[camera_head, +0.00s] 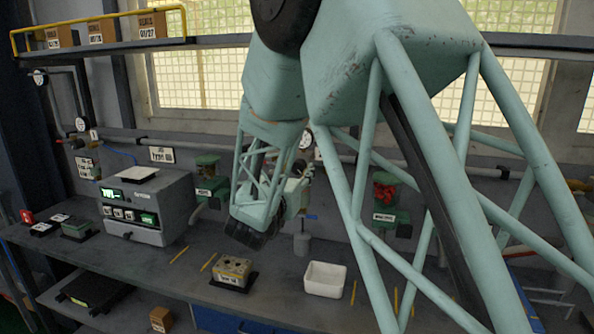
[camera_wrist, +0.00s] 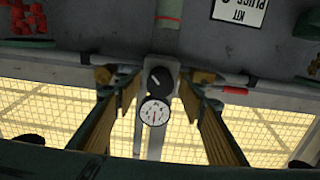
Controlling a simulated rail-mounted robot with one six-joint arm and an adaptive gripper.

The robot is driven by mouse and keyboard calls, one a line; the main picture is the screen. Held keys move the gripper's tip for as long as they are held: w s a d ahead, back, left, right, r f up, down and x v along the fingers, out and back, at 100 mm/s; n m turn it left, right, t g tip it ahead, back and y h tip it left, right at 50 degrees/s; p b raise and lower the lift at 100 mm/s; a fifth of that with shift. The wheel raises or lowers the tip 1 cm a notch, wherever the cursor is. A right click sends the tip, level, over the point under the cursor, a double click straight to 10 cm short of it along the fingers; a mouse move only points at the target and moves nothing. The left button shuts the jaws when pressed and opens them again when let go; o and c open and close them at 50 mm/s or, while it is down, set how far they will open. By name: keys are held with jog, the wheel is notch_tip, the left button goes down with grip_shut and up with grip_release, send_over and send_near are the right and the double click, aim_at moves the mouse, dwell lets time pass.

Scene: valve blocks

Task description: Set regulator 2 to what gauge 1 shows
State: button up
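In the wrist view, a black regulator knob (camera_wrist: 160,80) with a pale slanted mark sits between my finger tips. A round white gauge (camera_wrist: 154,112) with a red needle pointing down in the picture shows just below it. My gripper (camera_wrist: 162,87) is open, one finger on each side of the knob, with gaps between. In the head view, my gripper (camera_head: 298,187) is near the wall pipe, partly hidden by my arm. Small white gauges show at the wall (camera_head: 81,124), further left (camera_head: 39,78), and beside my arm (camera_head: 305,140). Their numbers and readings are too small to read.
The bench (camera_head: 150,270) holds a grey console (camera_head: 148,205), a block with holes (camera_head: 232,272) and a white bin (camera_head: 324,279). A green-framed hopper of red parts (camera_head: 385,188) hangs at the wall. A pipe (camera_head: 225,142) runs along the wall.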

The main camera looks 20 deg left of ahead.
jog(key=shift+w, duration=0.35)
jog(key=shift+c, duration=0.5)
jog(key=c, duration=0.7)
jog(key=shift+c, duration=0.2)
